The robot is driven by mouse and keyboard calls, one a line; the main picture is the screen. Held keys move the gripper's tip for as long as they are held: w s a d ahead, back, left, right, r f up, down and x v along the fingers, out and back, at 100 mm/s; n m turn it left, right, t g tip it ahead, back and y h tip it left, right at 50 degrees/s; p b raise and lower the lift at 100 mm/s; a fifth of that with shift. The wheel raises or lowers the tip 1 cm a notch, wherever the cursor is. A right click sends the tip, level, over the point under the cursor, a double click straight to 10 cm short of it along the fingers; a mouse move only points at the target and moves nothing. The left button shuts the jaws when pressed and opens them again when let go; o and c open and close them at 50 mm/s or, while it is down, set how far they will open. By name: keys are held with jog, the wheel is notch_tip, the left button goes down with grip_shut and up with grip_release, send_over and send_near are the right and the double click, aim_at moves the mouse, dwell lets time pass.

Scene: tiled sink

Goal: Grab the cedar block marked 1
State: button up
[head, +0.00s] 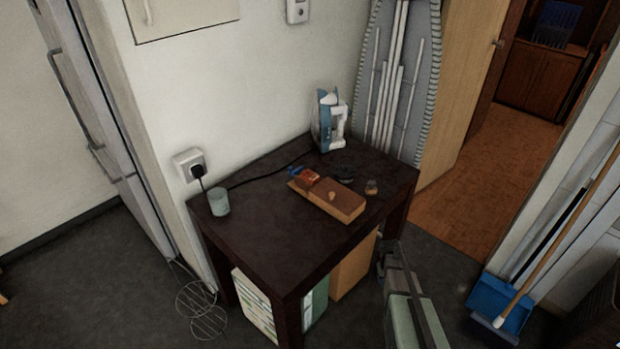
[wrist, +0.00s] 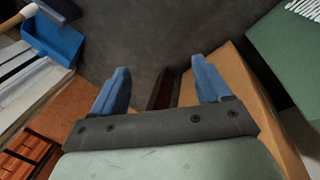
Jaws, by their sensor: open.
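A long reddish-brown block (head: 345,204) lies on the dark table in the head view, and it may be the cedar block. No mark 1 can be read on it. A small tan piece (head: 331,196) shows on its top, and a smaller red-orange item (head: 306,177) is at its left end. My gripper (head: 385,262) is beside the table's right front side, below the tabletop and apart from the block. In the wrist view my gripper (wrist: 161,80) has two blue fingers spread wide with nothing between them.
The table (head: 265,225) also holds an iron (head: 328,122), a cup (head: 219,202), a dark item (head: 343,175) and a small brown item (head: 371,187). A cardboard box (head: 353,267) stands underneath. A blue dustpan (head: 500,298) is at right. The tabletop's front left is clear.

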jog(key=w+d+r+t+h, duration=0.1)
jog(key=w+d+r, duration=0.35)
jog(key=w, duration=0.25)
jog(key=w+d+r+t, duration=0.1)
jog(key=w+d+r, duration=0.2)
jog(key=w+d, duration=0.3)
jog(key=w+d+r+t+h, duration=0.1)
jog(key=w+d+r, duration=0.3)
jog(key=w+r, duration=0.35)
jog(key=w+d+r+n+t+h, duration=0.1)
jog(key=w+d+r+t, duration=0.1)
jog(key=w+d+r, duration=0.35)
jog(key=w+d+r+t+h, duration=0.1)
jog(key=w+d+r, duration=0.1)
jog(key=w+r, duration=0.7)
notch_tip(320, 180, up, 19)
jog(key=n+g+y, duration=0.6)
jog(key=n, duration=0.1)
send_over(310, 174)
notch_tip(310, 174, down, 14)
jog(key=shift+s+r, duration=0.15)
jog(key=shift+r, duration=0.05)
